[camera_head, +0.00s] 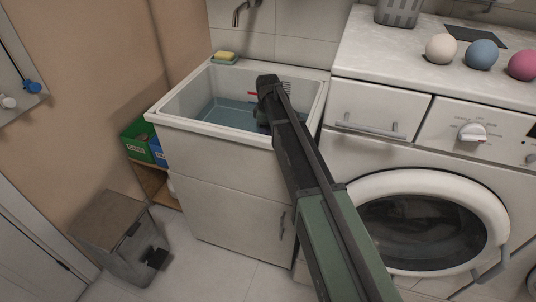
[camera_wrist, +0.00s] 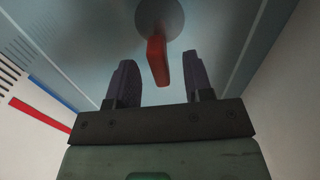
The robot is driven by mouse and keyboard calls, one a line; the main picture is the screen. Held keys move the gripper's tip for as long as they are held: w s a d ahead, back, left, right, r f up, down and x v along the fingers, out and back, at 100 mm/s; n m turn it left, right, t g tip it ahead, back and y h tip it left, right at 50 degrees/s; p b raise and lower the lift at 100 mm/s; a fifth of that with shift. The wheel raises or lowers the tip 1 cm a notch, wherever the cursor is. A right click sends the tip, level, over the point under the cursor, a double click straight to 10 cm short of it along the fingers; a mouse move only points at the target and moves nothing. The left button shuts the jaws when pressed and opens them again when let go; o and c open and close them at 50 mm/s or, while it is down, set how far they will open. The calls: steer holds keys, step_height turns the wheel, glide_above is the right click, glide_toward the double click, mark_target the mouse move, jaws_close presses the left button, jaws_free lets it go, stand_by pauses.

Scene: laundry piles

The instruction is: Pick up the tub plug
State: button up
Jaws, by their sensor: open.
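The tub plug shows in the wrist view as a grey disc (camera_wrist: 160,17) with a red upright tab (camera_wrist: 157,62). It lies in the utility sink (camera_head: 160,117), which has a white rim and blue-looking inside. My gripper (camera_wrist: 159,66) is open, with its two dark fingers on either side of the red tab. Clear gaps show between the tab and both fingers, and they do not appear to touch it. How deep the fingers reach around the tab is hard to tell. In the head view my arm reaches down into the sink and hides the plug.
A yellow sponge (camera_head: 226,55) sits on the sink's back-left rim. A faucet (camera_head: 243,10) hangs above. Sink walls stand close around my gripper. The washing machine (camera_head: 433,190) is to the right, with several coloured balls on its counter. A grey bin (camera_head: 115,235) stands at left.

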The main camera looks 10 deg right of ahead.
steer(key=shift+f, duration=0.95)
steer(key=shift+r, duration=0.25)
jaws_close()
step_height(320, 180, up, 20)
steer(key=p, duration=2)
